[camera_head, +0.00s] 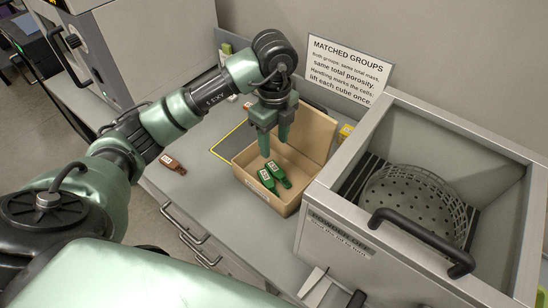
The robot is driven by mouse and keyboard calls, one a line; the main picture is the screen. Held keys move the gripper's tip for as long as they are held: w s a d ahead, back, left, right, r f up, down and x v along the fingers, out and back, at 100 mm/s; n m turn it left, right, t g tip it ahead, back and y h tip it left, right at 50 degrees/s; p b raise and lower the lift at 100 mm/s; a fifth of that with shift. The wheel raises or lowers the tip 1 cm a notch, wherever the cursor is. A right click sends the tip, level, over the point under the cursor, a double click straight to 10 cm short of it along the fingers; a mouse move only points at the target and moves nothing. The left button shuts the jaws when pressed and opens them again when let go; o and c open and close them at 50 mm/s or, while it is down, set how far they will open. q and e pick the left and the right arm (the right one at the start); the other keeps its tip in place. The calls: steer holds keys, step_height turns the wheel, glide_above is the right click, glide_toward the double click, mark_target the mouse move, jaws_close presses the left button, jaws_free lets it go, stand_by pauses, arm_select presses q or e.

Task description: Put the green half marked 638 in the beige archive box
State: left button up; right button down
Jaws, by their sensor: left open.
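The beige archive box (308,132) stands open on the grey counter, in the middle of the camera_head view. Two green pieces lie inside it, close together near its front: one green piece (267,181) on the left and another green piece (279,174) on the right. Each has a pale label, too small to read, so I cannot tell which is 638. My left gripper (274,147) points down over the box, just behind the green pieces. Its fingers are apart with nothing between them. My right gripper is out of view.
A rust-red labelled piece (173,164) lies on the counter at left. A grey bin (378,234) with a perforated basket (415,200) and black handle stands close at the box's right. A sign (346,68) stands behind. The counter left of the box is mostly clear.

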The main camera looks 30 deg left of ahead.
arm_select(q)
steer(key=shift+r, duration=1.55)
